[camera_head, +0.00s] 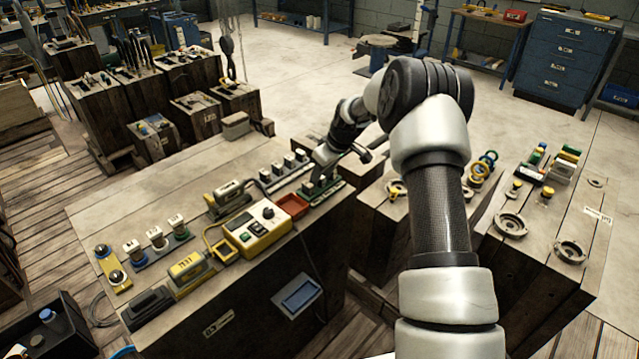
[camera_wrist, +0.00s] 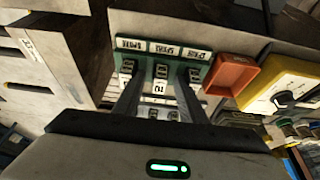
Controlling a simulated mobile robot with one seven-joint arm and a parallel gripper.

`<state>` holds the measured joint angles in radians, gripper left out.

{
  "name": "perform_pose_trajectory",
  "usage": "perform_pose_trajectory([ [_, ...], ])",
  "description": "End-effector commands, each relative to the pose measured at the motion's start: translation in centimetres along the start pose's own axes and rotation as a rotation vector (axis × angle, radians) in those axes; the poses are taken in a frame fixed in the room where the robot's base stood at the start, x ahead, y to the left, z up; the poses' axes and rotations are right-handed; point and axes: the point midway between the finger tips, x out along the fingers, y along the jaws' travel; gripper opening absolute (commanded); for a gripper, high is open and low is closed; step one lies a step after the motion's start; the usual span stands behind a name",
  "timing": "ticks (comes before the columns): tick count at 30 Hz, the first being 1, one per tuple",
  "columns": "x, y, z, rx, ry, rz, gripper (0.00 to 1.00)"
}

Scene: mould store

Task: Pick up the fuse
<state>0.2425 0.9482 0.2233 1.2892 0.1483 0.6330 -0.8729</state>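A green fuse holder (camera_head: 328,193) stands on the wooden bench below my gripper; it also shows in the wrist view (camera_wrist: 205,57). White labels line its far side. Small dark and pale fuses sit upright in it, and the middle fuse (camera_wrist: 161,71) lies between my fingertips in the picture. My gripper (camera_wrist: 159,80) is open, its two dark fingers apart on either side of that fuse. I cannot tell whether they touch anything. In the head view my gripper (camera_head: 318,183) is low over the holder and partly hides it.
A red tray (camera_head: 292,206) stands right beside the holder, then a yellow meter box (camera_head: 247,236). A rail with several dark blocks (camera_head: 278,170) runs behind. Clear bench lies at the back left.

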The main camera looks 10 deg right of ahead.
Motion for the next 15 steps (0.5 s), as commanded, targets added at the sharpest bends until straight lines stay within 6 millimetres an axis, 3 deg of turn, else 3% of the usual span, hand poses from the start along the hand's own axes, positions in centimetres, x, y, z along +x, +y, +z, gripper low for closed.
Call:
perform_pose_trajectory([
  [2, -0.04, 0.01, 0.01, 0.000, 0.000, 0.000, 0.38],
  [9, -0.06, 0.01, 0.03, 0.000, 0.000, 0.000, 0.00],
  [15, -0.08, 0.01, 0.02, 0.000, 0.000, 0.000, 0.00],
])
